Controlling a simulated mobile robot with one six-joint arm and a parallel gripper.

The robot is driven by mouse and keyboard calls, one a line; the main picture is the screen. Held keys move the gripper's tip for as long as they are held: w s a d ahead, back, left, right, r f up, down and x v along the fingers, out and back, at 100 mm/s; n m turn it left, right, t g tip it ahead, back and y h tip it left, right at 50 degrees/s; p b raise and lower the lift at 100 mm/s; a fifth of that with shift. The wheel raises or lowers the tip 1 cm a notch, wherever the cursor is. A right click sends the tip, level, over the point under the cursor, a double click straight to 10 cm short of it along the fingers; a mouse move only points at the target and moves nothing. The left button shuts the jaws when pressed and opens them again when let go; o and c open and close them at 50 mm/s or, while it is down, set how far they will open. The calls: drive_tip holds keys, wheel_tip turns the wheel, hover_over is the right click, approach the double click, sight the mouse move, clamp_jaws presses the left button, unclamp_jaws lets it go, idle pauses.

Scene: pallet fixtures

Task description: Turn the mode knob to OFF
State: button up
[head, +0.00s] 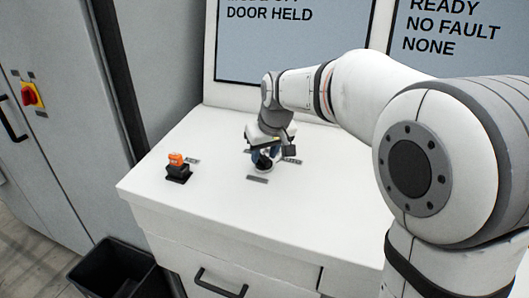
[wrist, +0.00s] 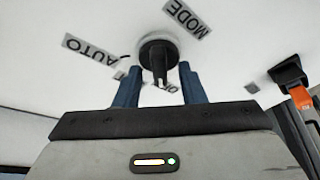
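The mode knob (wrist: 158,48) is round and black with a narrow grip bar, on the white console top. In the wrist view its bar points down between my fingers. A MODE label (wrist: 187,18) is above it and an AUTO label (wrist: 92,48) to its left. A third label (wrist: 168,86) is mostly hidden between my fingers. My gripper (wrist: 161,76) is open, with a blue finger on each side of the bar and gaps showing between. In the head view my gripper (head: 264,160) points down over the knob and partly covers it.
An orange-topped black control (head: 177,168) stands left on the console (head: 210,210). Behind are a screen reading DOOR HELD (head: 290,35) and one reading READY, NO FAULT, NONE (head: 455,45). A grey cabinet with a red-yellow switch (head: 31,94) and a black bin (head: 112,270) are left.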

drive_tip(key=v, duration=0.7)
drive_tip(key=shift+r, duration=0.4)
drive_tip(key=shift+s, duration=0.1)
